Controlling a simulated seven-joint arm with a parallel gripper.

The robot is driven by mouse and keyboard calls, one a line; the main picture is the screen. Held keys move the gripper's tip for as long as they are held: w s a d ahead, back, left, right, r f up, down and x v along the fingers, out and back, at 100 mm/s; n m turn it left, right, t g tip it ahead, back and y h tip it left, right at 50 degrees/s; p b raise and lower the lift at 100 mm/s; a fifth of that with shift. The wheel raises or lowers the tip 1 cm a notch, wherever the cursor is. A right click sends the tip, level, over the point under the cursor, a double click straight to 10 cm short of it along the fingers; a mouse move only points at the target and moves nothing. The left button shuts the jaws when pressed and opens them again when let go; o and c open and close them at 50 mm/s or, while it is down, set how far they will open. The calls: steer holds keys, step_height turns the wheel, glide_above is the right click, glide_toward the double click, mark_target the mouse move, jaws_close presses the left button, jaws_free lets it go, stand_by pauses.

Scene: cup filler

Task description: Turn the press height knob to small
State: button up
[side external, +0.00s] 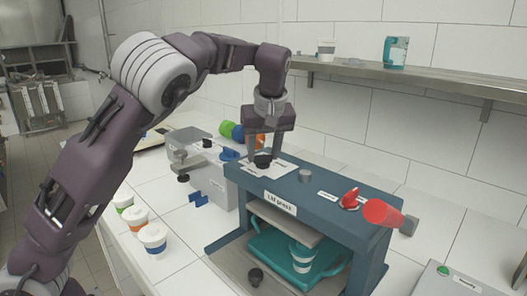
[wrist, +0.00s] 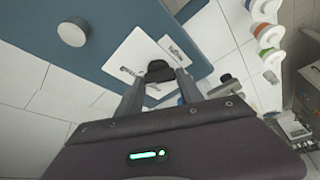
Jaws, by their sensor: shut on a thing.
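The press is a blue frame (side external: 320,187) with a "Lid press" label on its front; its top also shows in the wrist view (wrist: 110,15). A black knob (side external: 262,161) stands on a white plate (side external: 283,168) with printed labels on the press top. My gripper (side external: 263,150) points down over the knob from above. In the wrist view the knob (wrist: 160,71) sits between the fingertips of my gripper (wrist: 161,78), which is shut on it. The label words are too small to read, so I cannot tell the knob's setting.
A teal tray (side external: 268,247) holding a cup (side external: 302,256) sits inside the press. A grey machine (side external: 205,170) and several lidded cups (side external: 152,240) stand left.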

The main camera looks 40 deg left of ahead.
mark_target(266, 173)
steer(key=o, duration=1.4)
steer(key=v, duration=0.7)
steer(key=s+r+m+t+h, duration=0.1)
steer(key=s+m+h, duration=0.4)
steer(key=s, duration=1.2)
steer(key=s+d+f+m, duration=0.1)
steer(key=s+f+m, duration=0.1)
steer(key=s, duration=0.3)
steer(key=s+d+f+m+t, duration=0.1)
steer(key=s+d+f+m, duration=0.1)
steer(key=s, duration=0.3)
steer(key=s+d+f+m+t+y, duration=0.1)
steer(key=s+d+f+m, duration=0.1)
steer(key=s, duration=0.3)
steer(key=shift+s+d+f+m, duration=0.1)
steer(key=shift+s+f+m, duration=0.1)
steer(key=shift+f+m, duration=0.3)
